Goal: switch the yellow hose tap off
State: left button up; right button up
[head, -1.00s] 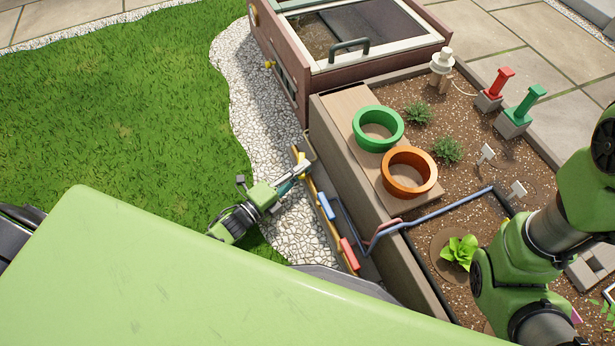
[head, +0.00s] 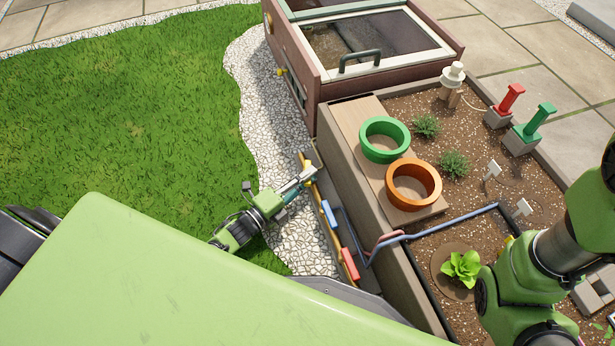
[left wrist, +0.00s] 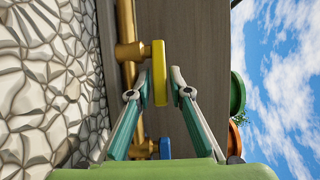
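The yellow tap handle (left wrist: 159,72) is a flat lever on the brass pipe (left wrist: 128,51) along the planter's side. In the left wrist view it stands upright in the picture between the fingertips of my left gripper (left wrist: 159,90). The gripper is open, with a gap visible on each side of the handle. In the head view my left gripper (head: 307,176) is at the far end of the tap row, and the yellow tap is largely hidden by it. My right arm shows at the right, but its gripper is out of view.
A blue tap (head: 328,213) and a red tap (head: 350,264) sit nearer along the same row. The wooden planter wall (head: 345,190) rises right beside them. A green pot (head: 385,133) and an orange pot (head: 414,178) stand on its board. White gravel (head: 262,110) and grass lie left.

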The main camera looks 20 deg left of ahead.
pick_arm(q)
jog(key=v, duration=1.2)
